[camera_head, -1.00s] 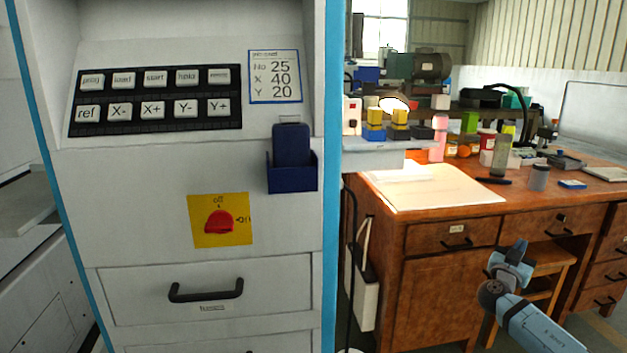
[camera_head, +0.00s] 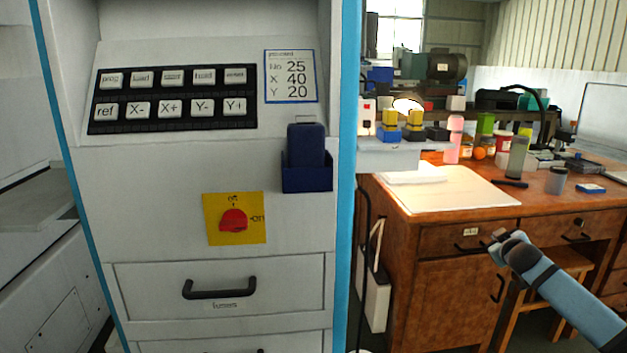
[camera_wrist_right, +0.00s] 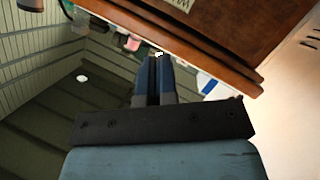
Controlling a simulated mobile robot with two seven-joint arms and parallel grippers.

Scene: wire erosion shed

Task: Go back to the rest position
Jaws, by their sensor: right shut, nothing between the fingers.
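My right gripper (camera_wrist_right: 156,65) shows in the right wrist view with its two fingers together, shut and empty. In the head view my right arm comes in from the lower right, and its end (camera_head: 500,238) is in front of the wooden desk (camera_head: 440,245), near a drawer. It holds nothing that I can see. My left gripper is not in view.
The machine cabinet (camera_head: 150,220) at the left carries a button panel (camera_head: 172,97), a red knob (camera_head: 233,220) on a yellow plate, a blue holder (camera_head: 307,176) and a drawer handle (camera_head: 219,288). Bottles and boxes crowd the desk's back. A stool (camera_head: 555,290) stands below.

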